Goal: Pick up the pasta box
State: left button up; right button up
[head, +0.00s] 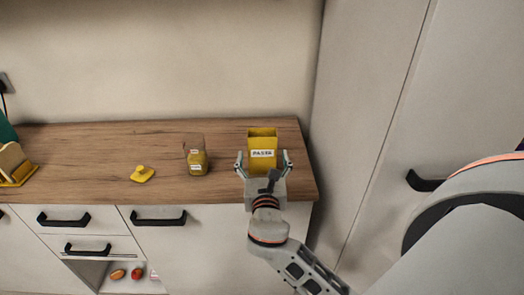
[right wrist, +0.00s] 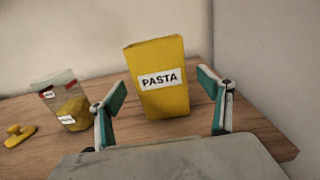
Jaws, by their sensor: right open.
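The yellow pasta box (head: 262,138) stands upright on the wooden counter near its right end, with a white PASTA label facing me. In the right wrist view the pasta box (right wrist: 157,98) stands just beyond and between the fingers. My right gripper (head: 264,163) is open, with one finger to each side of the box's front. In the right wrist view my right gripper (right wrist: 167,96) shows its two teal-padded fingers spread wide, with a gap to the box on both sides. My left gripper is not in view.
A clear jar with yellow contents (head: 197,160) stands left of the box on the counter (head: 80,150). A small yellow knobbed object (head: 142,174) lies further left. A tall cabinet (head: 370,110) rises to the right. Drawers with black handles (head: 158,218) are below.

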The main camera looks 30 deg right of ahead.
aim_at(262, 152)
jog(key=shift+x, duration=2.4)
jog(key=shift+a+f, duration=0.1)
jog(key=c, duration=1.3)
